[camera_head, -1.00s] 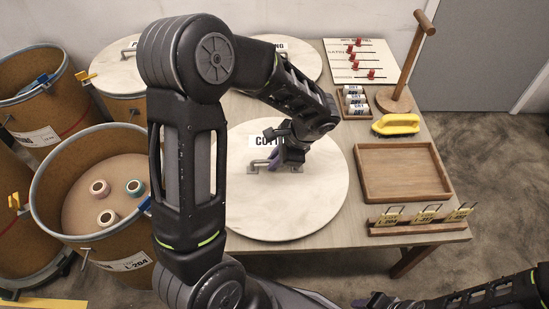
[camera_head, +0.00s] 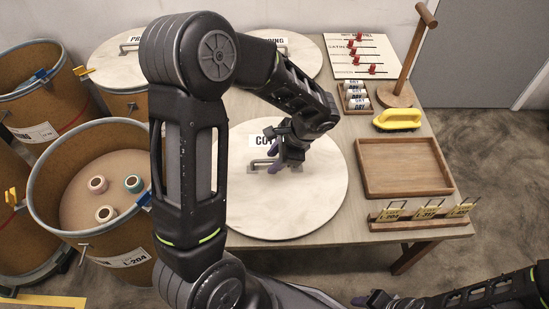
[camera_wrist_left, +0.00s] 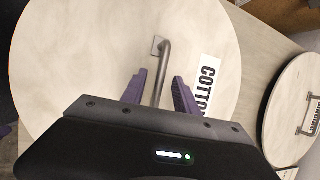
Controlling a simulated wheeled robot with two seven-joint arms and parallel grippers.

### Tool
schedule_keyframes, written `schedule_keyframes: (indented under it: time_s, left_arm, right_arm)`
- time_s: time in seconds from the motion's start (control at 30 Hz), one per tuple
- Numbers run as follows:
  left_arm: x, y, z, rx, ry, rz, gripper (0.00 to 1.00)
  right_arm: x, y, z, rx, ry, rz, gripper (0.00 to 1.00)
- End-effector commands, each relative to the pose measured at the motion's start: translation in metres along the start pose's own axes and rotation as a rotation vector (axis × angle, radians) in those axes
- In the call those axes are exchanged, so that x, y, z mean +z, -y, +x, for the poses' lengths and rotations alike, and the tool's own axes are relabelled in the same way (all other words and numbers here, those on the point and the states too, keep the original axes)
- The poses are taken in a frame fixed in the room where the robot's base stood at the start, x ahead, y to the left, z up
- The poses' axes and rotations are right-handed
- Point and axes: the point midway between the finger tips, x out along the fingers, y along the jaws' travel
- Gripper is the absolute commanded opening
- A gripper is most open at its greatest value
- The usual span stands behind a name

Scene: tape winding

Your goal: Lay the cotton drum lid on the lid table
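The cotton drum lid (camera_head: 285,210) is a large round pale wooden disc lying flat on the wooden lid table (camera_head: 340,132). It has a metal bar handle and a white label starting "COTT"; the lid also shows in the left wrist view (camera_wrist_left: 90,60). My left gripper (camera_head: 275,155) is at the handle. In the left wrist view its purple fingers (camera_wrist_left: 158,92) are spread apart on either side of the handle bar (camera_wrist_left: 163,75), not closed on it. My right gripper (camera_head: 368,300) is low at the bottom edge, away from the table, too small to judge.
Two other lids lie at the back, one at left (camera_head: 108,65) and one in the middle (camera_head: 295,55). An open drum (camera_head: 60,225) with tape rolls stands left.

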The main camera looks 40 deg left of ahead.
Motion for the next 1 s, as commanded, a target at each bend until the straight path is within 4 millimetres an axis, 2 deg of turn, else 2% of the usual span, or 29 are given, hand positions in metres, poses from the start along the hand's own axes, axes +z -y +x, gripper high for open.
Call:
schedule_keyframes:
  time_s: [0.27,0.7,0.83,1.0]
  left_arm:
    - [0.0,0.0,-0.005,0.001,-0.001,0.0,0.36]
    - [0.0,0.001,-0.069,-0.002,-0.001,0.0,0.36]
    - [0.0,0.0,-0.077,0.0,-0.001,0.0,0.36]
    - [0.0,0.0,-0.078,0.001,0.0,0.0,0.36]
  right_arm:
    - [0.0,0.001,-0.002,0.0,0.0,0.0,0.36]
    - [0.0,0.006,-0.017,0.0,0.0,-0.002,0.36]
    - [0.0,0.007,-0.018,0.0,0.0,-0.002,0.36]
    - [0.0,0.007,-0.017,0.0,0.0,-0.002,0.36]
